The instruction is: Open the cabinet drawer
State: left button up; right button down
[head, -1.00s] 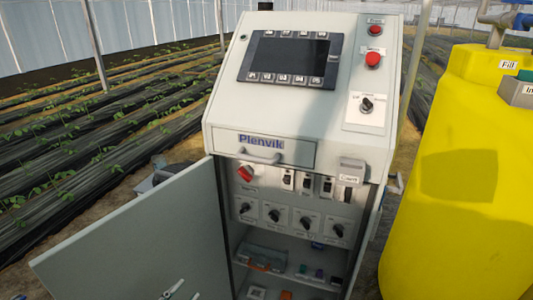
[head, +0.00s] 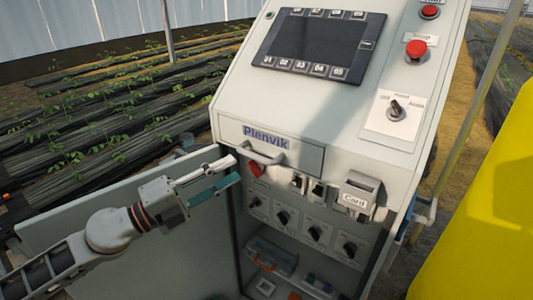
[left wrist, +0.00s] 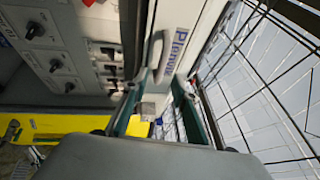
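The cabinet drawer (head: 306,157) is a pale grey front marked "Plenvik" below the sloped panel, and it looks shut. Its bar handle (head: 262,156) sticks out from the front. My left gripper (head: 237,168) is open and empty, its fingertips just left of the handle in the head view. In the left wrist view the handle (left wrist: 155,50) shows ahead of the two spread fingers (left wrist: 155,95), near the gap between them. I see no contact with the handle. My right gripper is not in view.
The open cabinet door (head: 90,205) stands at left, behind my left arm. Switches and knobs (head: 314,233) sit below the drawer, with a card holder (head: 359,192) to its right. A yellow tank (head: 480,220) stands at right.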

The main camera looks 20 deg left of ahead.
aim_at(252, 158)
pick_arm(q)
jog(key=shift+w+d+r+p, duration=0.4)
jog(key=shift+w+r+p, duration=0.05)
jog(key=shift+p, duration=0.05)
jog(key=p+x, duration=0.3)
jog(key=x, duration=0.2)
jog(key=shift+d, duration=0.1)
jog(key=shift+w+d+f, duration=0.1)
jog(key=shift+w+d, duration=0.4)
jog(key=shift+c, duration=0.4)
grip_shut()
